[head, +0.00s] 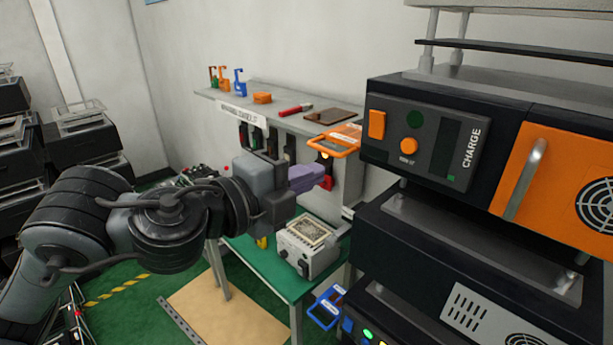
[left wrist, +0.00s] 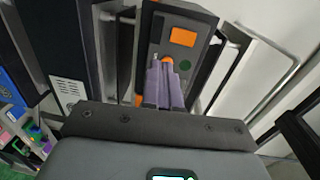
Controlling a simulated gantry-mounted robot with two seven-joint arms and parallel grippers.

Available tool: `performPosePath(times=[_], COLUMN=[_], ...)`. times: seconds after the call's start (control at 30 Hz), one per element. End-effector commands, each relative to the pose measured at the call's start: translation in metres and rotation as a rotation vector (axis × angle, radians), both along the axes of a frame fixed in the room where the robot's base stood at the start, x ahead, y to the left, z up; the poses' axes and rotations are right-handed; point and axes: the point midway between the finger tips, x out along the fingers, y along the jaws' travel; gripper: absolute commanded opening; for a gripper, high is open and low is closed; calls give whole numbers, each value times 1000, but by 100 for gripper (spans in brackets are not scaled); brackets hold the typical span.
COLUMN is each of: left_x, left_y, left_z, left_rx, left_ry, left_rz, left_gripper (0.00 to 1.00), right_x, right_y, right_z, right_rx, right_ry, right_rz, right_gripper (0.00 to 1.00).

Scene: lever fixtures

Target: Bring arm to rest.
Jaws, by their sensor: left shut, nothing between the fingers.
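My left arm comes in from the left in the head view and reaches to the middle. Its gripper (head: 326,172) has purple fingers, which are shut with nothing between them. The fingers point right, in front of the shelf wall and short of the black charge cabinet. In the left wrist view the purple fingers (left wrist: 164,66) are together in front of the dark panel with an orange square (left wrist: 183,37) and a green disc. My right gripper is in neither view.
The charge cabinet (head: 420,150) with its orange door (head: 560,190) stands at right. A grey shelf (head: 285,118) holds padlocks and small tools. A grey box (head: 308,250) sits on the green table (head: 262,268) below the gripper. Stacked black units (head: 90,140) stand at left.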

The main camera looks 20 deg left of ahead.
Motion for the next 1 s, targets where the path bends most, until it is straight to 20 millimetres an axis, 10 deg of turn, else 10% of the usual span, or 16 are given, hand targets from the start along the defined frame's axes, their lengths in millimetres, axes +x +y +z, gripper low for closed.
performPosePath(times=[0.47,0.67,1.0], left_x=[7,8,-58], left_y=[-2,-26,-91], left_z=[-31,-123,-266], left_rx=[0,-31,-283], left_ry=[70,276,658], left_rz=[-4,-53,-140], left_gripper=[0,0,0], right_x=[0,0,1], right_y=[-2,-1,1], right_z=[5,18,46], right_rx=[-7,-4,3], right_ry=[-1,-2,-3], right_rz=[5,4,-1], right_gripper=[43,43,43])
